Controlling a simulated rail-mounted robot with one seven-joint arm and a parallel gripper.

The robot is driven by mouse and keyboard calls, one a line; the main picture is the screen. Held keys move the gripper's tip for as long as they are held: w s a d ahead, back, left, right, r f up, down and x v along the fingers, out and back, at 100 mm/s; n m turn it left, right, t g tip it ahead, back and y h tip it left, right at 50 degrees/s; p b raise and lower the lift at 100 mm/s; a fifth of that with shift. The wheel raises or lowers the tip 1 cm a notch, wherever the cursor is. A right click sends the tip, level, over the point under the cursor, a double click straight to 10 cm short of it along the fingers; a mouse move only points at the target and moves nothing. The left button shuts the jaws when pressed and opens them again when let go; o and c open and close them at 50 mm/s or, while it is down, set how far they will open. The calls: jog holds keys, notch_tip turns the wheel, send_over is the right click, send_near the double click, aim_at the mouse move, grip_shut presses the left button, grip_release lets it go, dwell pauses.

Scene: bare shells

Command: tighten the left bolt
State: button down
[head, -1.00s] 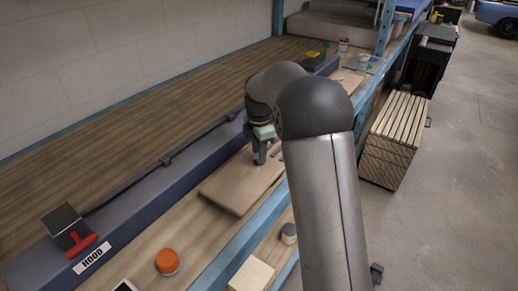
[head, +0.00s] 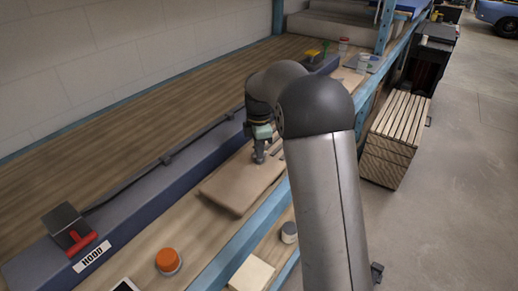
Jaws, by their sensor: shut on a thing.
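A wooden board (head: 236,191) lies on the bench ledge beside the blue beam. My gripper (head: 260,158) points down at the far part of this board, with its fingertips at the board's surface. It is shut on a small grey part there, at the place of the left bolt; the fingers hide most of it, so its head and how deep it sits cannot be told. A thin dark shape (head: 278,154) shows just right of the fingers, partly behind my arm, too small to make out.
A red-handled switch box (head: 70,232) and a HOOD label (head: 92,256) are at the near left. An orange-topped jar (head: 168,261) stands on the ledge. A blue post (head: 384,28) rises at the back. A slatted wooden crate (head: 393,140) stands on the floor at right.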

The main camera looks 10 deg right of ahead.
jog(key=m, duration=1.2)
jog(key=shift+m, duration=0.3)
jog(key=m, duration=0.4)
jog(key=shift+m, duration=0.3)
jog(key=m, duration=0.4)
jog(key=shift+m, duration=0.3)
jog(key=c, duration=1.4)
grip_release()
jog(key=shift+c, duration=0.2)
jog(key=shift+r, duration=0.1)
